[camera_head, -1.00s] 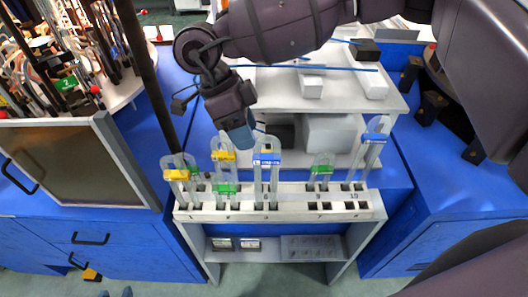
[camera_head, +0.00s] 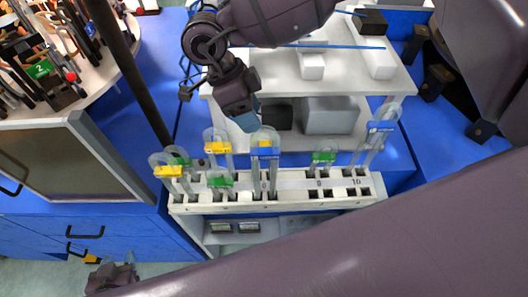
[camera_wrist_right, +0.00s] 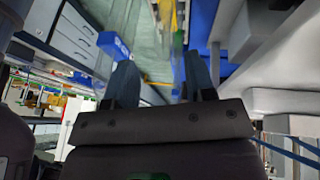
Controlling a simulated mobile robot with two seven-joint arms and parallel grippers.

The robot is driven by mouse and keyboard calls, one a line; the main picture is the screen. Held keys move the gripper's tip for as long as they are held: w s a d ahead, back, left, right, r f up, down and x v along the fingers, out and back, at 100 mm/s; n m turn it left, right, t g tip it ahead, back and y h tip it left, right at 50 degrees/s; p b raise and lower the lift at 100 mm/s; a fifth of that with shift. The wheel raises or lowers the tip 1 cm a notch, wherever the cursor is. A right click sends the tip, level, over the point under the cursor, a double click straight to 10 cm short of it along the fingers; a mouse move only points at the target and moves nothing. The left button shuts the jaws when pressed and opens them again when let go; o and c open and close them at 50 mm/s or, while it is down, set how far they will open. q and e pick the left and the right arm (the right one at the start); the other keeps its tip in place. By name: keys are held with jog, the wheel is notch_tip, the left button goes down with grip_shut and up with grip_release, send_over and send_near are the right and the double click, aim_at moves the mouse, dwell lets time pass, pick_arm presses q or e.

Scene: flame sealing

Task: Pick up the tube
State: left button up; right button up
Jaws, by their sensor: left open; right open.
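Several clear looped tubes with coloured labels stand in a white rack (camera_head: 290,205). From left they include a yellow-labelled tube (camera_head: 168,171), another yellow-labelled one (camera_head: 217,148), a blue-labelled one (camera_head: 265,152), a green-labelled one (camera_head: 324,157) and a tilted blue-labelled one (camera_head: 381,127). Which tube is meant cannot be told. My right gripper (camera_head: 247,122) points down just above and left of the middle blue-labelled tube. In the right wrist view its fingers (camera_wrist_right: 160,75) are apart and nothing shows held between them. My left gripper (camera_head: 112,278) is at the lower left, away from the rack, open.
A white shelf (camera_head: 300,68) with boxes stands behind the rack. A round table (camera_head: 100,80) with tools and a framed panel (camera_head: 60,165) are at the left. Blue cabinets (camera_head: 180,240) flank the rack. My arm covers the rack's lower right front.

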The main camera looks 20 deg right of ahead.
jog(key=x, duration=0.2)
jog(key=p+x, duration=0.1)
jog(key=x, duration=0.1)
jog(key=shift+w+d+r, duration=0.1)
jog(key=shift+w+d, duration=0.05)
jog(key=shift+d, duration=0.2)
jog(key=shift+d+f, duration=0.15)
jog(key=shift+f, duration=0.45)
jog(key=shift+c, duration=0.3)
